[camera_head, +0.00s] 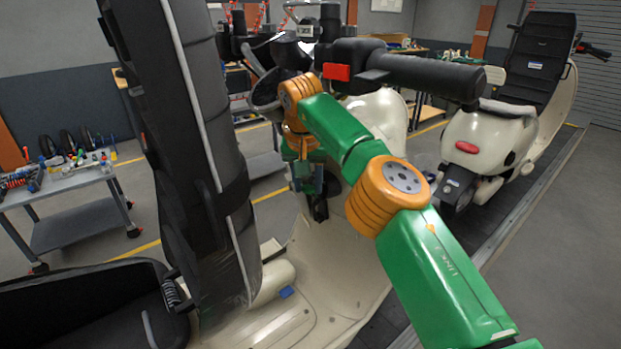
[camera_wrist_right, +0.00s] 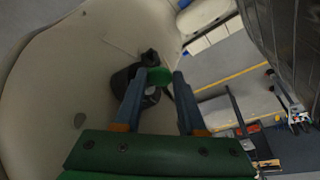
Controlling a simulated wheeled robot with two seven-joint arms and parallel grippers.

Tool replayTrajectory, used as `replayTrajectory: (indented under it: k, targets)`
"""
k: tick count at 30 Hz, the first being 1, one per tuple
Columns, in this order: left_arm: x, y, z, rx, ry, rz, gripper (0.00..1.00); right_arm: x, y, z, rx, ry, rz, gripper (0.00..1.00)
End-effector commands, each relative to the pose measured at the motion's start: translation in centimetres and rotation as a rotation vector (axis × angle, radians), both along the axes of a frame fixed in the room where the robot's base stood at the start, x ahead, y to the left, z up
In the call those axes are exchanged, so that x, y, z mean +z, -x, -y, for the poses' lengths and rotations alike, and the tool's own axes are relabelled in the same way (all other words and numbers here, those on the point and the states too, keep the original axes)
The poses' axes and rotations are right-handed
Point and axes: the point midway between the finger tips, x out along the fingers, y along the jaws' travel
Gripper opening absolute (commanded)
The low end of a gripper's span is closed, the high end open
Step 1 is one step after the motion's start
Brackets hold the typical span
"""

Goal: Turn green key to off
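The green key (camera_wrist_right: 159,75) shows in the right wrist view as a rounded green head on a dark ignition lock (camera_wrist_right: 124,80) in the scooter's cream front panel (camera_wrist_right: 60,80). My right gripper (camera_wrist_right: 159,77) has its two fingers apart, one on each side of the key head. I cannot tell whether either finger touches it. In the head view my right gripper (camera_head: 318,200) is low in front of the panel, below the handlebar, and the key cannot be made out there. My left gripper is in neither view.
The scooter's handlebar (camera_head: 420,76) with a red switch (camera_head: 337,72) is above my right arm. Its tall black seat (camera_head: 185,130) stands at the left. Another cream scooter (camera_head: 490,140) is behind at the right. A tool cart (camera_head: 75,185) stands at the left.

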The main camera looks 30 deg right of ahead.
Motion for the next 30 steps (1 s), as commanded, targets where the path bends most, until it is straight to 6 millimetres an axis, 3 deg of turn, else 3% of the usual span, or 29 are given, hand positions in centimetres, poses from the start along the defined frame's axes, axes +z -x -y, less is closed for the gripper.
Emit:
replayTrajectory:
  k: [1, 4, 30]
  targets:
    - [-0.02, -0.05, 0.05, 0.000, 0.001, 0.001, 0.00, -0.07, 0.02, 0.00, 0.000, -0.001, -0.002, 0.51]
    - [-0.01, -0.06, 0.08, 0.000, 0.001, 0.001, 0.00, -0.08, 0.00, 0.04, -0.001, -0.001, -0.001, 0.75]
    - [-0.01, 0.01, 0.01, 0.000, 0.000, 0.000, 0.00, -0.06, 0.03, 0.16, -0.003, 0.001, -0.001, 0.75]
